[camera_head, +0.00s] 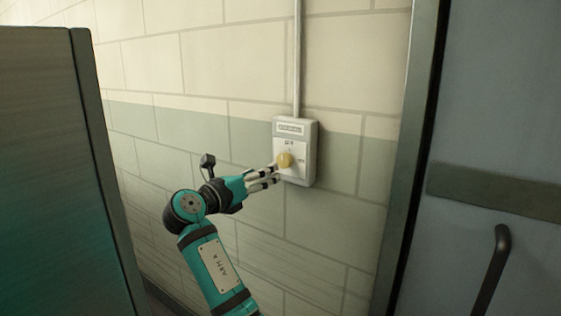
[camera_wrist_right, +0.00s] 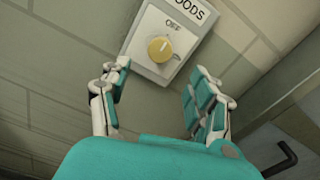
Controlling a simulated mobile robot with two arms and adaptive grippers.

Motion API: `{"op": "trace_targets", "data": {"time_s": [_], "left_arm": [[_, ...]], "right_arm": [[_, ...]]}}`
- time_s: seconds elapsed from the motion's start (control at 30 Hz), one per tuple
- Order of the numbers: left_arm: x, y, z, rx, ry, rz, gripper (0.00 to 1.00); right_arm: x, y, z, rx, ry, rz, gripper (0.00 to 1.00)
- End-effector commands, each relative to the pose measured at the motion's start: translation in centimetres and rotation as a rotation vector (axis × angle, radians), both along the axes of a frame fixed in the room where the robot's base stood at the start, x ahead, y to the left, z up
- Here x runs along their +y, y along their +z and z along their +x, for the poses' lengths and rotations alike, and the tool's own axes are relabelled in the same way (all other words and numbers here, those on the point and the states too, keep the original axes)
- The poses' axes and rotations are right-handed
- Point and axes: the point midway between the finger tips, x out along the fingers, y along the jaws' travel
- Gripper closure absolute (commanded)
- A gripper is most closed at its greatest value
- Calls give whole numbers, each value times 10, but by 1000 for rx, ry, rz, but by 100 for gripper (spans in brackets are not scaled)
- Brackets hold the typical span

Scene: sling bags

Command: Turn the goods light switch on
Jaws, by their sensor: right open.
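The goods light switch (camera_head: 298,178) is a pale box on the wall with a conduit running up from it. Its round yellow knob (camera_head: 284,160) shows in the middle of the box. My right gripper (camera_head: 268,175) is open at the lower left of the knob. In the wrist view its fingers stand apart below the knob, with nothing between them. My left gripper is not in view.
A blue-grey door (camera_head: 490,120) with a dark handle (camera_head: 492,270) and a metal frame (camera_head: 408,150) stands to the right. A dark panel (camera_head: 55,170) stands at the left. The block wall (camera_head: 200,60) around the switch is clear.

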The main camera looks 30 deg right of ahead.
Motion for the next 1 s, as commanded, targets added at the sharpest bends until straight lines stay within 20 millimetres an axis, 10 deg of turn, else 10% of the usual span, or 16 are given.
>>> {"op": "trace_targets", "data": {"time_s": [0.43,1.0], "left_arm": [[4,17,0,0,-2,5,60],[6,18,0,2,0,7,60]], "right_arm": [[-80,1,33,2,-1,-1,38],[-93,-1,39,0,2,0,50]]}}
